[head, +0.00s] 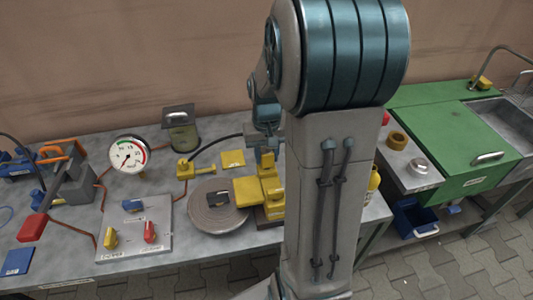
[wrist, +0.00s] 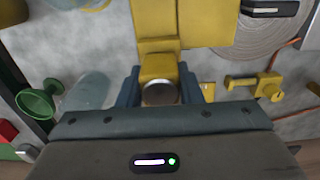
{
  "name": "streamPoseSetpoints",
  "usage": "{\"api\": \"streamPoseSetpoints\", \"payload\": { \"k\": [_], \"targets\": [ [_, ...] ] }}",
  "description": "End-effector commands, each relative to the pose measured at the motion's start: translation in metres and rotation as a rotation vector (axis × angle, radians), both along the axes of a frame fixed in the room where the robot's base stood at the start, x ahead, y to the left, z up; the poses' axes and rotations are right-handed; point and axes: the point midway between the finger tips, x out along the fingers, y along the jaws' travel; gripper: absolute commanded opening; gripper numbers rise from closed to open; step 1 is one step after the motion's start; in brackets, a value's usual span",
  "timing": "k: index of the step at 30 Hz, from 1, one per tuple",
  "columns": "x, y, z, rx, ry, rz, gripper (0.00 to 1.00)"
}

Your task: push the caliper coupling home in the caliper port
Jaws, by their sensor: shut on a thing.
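My gripper (wrist: 160,80) is shut on the caliper coupling (wrist: 159,68), a yellow block with a round grey end, held between the two blue fingers. In the head view my gripper (head: 266,158) points down over the yellow caliper (head: 248,190), partly hidden by my arm. The caliper sits at the right edge of the grey brake disc (head: 215,207). In the wrist view the coupling lines up with the yellow caliper body (wrist: 205,22) and appears to touch it. The caliper port is hidden, and I cannot tell how deep the coupling sits.
A yellow fitting (head: 186,169) with a black hose stands left of my gripper. A pressure gauge (head: 128,155), a lidded canister (head: 181,130) and a switch panel (head: 133,228) stand further left. A green funnel (wrist: 38,102) shows in the wrist view. A green cabinet (head: 455,150) is right.

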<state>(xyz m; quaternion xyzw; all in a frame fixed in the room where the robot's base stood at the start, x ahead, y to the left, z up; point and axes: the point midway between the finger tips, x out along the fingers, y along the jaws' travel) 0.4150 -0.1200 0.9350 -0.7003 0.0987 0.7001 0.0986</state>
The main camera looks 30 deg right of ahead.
Motion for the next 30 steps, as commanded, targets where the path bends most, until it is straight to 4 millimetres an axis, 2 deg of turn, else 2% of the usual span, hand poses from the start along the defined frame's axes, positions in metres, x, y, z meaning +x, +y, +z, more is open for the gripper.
{"api": "streamPoseSetpoints", "payload": {
  "k": [17, 18, 20, 30],
  "targets": [
    [0.000, 0.000, -0.012, 0.000, 0.000, 0.000, 0.12],
    [0.000, 0.000, -0.011, 0.000, 0.000, 0.000, 0.43],
    [0.000, 0.000, -0.011, 0.000, 0.000, 0.000, 0.58],
    [0.000, 0.000, -0.007, 0.000, -0.001, 0.000, 0.58]
  ]
}}
